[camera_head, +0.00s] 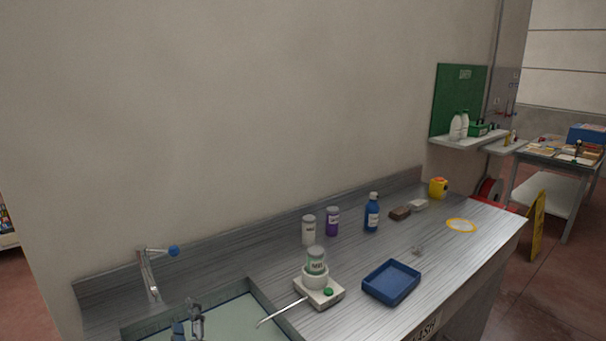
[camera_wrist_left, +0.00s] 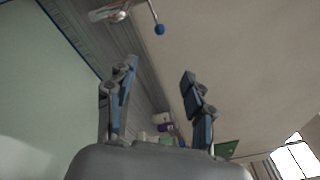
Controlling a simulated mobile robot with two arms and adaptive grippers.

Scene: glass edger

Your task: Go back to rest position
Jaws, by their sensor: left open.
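My left gripper (camera_head: 187,322) shows at the bottom edge of the head view, over the sink basin (camera_head: 240,312). Its two fingers stand apart with nothing between them, as the left wrist view (camera_wrist_left: 158,78) also shows. Most of the left arm is out of frame. My right gripper is not in view.
A tap (camera_head: 149,277) with a blue knob stands behind the basin. On the steel counter (camera_head: 455,262) are a white device (camera_head: 320,295) holding a green-labelled jar, a blue tray (camera_head: 391,283), a blue bottle (camera_head: 372,212), two small jars and a yellow container (camera_head: 438,188). The wall rises behind.

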